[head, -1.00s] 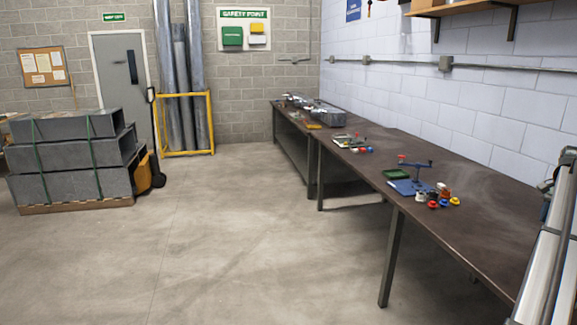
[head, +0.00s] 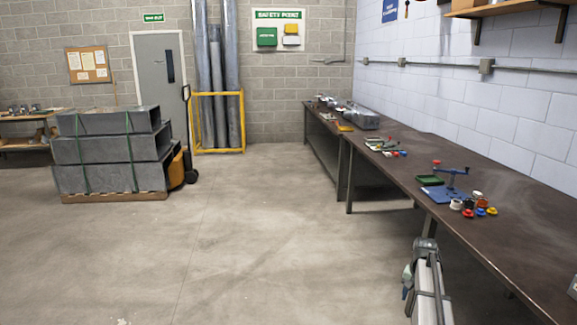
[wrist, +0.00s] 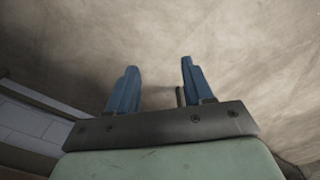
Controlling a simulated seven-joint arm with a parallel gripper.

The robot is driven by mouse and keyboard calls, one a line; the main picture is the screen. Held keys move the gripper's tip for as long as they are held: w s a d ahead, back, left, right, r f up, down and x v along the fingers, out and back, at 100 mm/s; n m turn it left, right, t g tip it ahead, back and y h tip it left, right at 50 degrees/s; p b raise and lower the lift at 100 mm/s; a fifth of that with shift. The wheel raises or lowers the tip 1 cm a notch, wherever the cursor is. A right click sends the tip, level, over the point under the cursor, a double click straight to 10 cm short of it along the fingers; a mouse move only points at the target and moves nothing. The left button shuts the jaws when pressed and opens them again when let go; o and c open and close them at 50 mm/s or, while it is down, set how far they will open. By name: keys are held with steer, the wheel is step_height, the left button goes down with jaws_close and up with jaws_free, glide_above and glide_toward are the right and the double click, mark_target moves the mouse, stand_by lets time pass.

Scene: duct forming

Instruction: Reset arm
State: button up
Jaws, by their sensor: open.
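My gripper (wrist: 159,70) shows in the wrist view, its two blue fingers spread apart with nothing between them. Beyond the fingers is only blurred, pale floor-like surface. In the head view, part of my arm (head: 430,290) shows at the lower right, pale with a grey top end, in front of the long workbench's near side. I cannot make out the fingers in that view.
A long dark workbench (head: 500,232) runs along the right wall, with a blue tool (head: 445,192), a green tray (head: 430,180) and several coloured pieces. Stacked grey ducts (head: 110,150) and a yellow rack (head: 218,122) stand at the back left. The middle floor is clear.

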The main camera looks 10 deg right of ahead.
steer(key=s+a+f+n, duration=0.3)
steer(key=s+a+f, duration=0.25)
steer(key=a, duration=0.65)
steer(key=s+a+f+n, duration=0.2)
steer(key=s+a+f, duration=0.3)
steer(key=a, duration=0.6)
steer(key=s+a+f+n, duration=0.35)
steer(key=s+a, duration=0.25)
steer(key=a, duration=0.6)
steer(key=s+f+g, duration=0.3)
steer(key=s+f, duration=0.7)
steer(key=s, duration=0.4)
steer(key=s+f+g, duration=0.4)
steer(key=s+f, duration=0.6)
steer(key=s, duration=0.5)
steer(key=shift+d+f, duration=0.15)
steer(key=shift+f, duration=0.05)
